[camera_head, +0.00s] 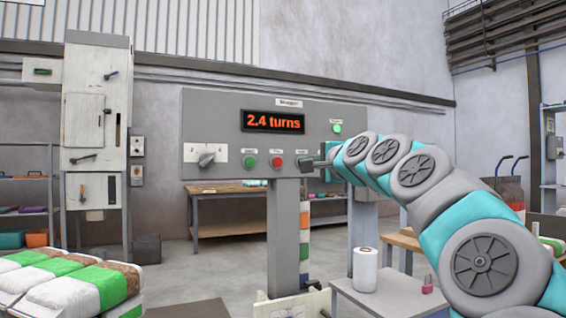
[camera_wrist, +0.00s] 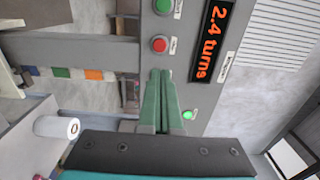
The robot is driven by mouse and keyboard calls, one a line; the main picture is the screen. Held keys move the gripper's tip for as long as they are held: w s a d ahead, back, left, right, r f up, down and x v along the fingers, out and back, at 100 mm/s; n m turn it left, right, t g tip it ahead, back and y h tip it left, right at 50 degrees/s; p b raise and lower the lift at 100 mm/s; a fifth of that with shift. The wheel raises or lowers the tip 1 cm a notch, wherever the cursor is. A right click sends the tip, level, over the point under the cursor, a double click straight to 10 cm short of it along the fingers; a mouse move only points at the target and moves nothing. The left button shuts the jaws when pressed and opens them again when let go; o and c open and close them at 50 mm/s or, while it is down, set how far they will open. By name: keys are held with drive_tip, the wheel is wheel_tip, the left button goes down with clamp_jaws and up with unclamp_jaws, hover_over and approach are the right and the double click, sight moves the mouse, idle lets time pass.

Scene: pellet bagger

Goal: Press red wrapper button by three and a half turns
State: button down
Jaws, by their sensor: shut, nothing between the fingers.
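The grey control panel (camera_head: 215,120) carries a display (camera_head: 273,121) reading "2.4 turns". The red button (camera_head: 276,162) sits below the display, right of a green button (camera_head: 249,162). My gripper (camera_head: 309,163) is shut and empty, in front of the panel to the right of the red button. It covers most of another button there. In the wrist view the red button (camera_wrist: 160,44) shows uncovered, just past the shut fingertips (camera_wrist: 160,73). The fingers look apart from the red button; I cannot tell whether they touch the panel beside it.
A grey rotary knob (camera_head: 207,155) is at the panel's left, and a lit green lamp (camera_head: 337,128) at its upper right. A small table (camera_head: 385,298) with a white roll (camera_head: 366,270) stands below my arm. Filled bags (camera_head: 75,285) lie at the lower left.

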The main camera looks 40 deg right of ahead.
sight(278, 164)
drive_tip(key=x, duration=1.2)
drive_tip(key=shift+w, duration=0.45)
drive_tip(key=shift+w+d+p, duration=0.15)
drive_tip(key=shift+w+p, duration=0.15)
drive_tip(key=shift+w, duration=0.25)
drive_tip(key=shift+w+d+r+p, duration=0.15)
drive_tip(key=shift+w+r+p, duration=0.15)
drive_tip(key=shift+w+p, duration=0.55)
drive_tip(key=shift+w+f, duration=0.1)
drive_tip(key=shift+f, duration=0.3)
drive_tip(key=v, duration=1.4)
drive_tip(key=shift+s+d+r, duration=0.25)
drive_tip(key=shift+s+r, duration=0.1)
drive_tip(key=shift+s, duration=0.05)
